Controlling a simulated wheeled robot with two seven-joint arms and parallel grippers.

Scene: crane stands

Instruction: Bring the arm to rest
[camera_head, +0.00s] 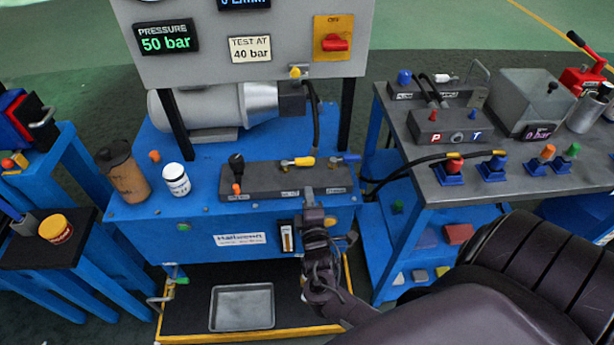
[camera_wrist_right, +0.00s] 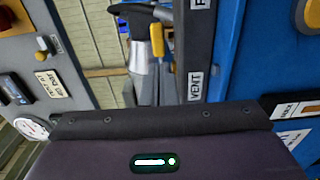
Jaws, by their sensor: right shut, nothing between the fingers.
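My right gripper (camera_head: 311,197) reaches up from the lower right in the head view, in front of the blue power unit (camera_head: 130,225). It is shut and empty, close to the front edge of the dark valve block (camera_head: 270,182). I cannot tell whether it touches the block. My dark right forearm fills the lower right. My left gripper is not in view.
A brown cup (camera_head: 125,175) and white canister (camera_head: 176,180) stand left of the valve block. A grey panel (camera_head: 250,40) with a red switch rises behind. A metal tray (camera_head: 242,328) lies below. A cluttered bench (camera_head: 480,190) stands right, a side stand (camera_head: 40,260) left.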

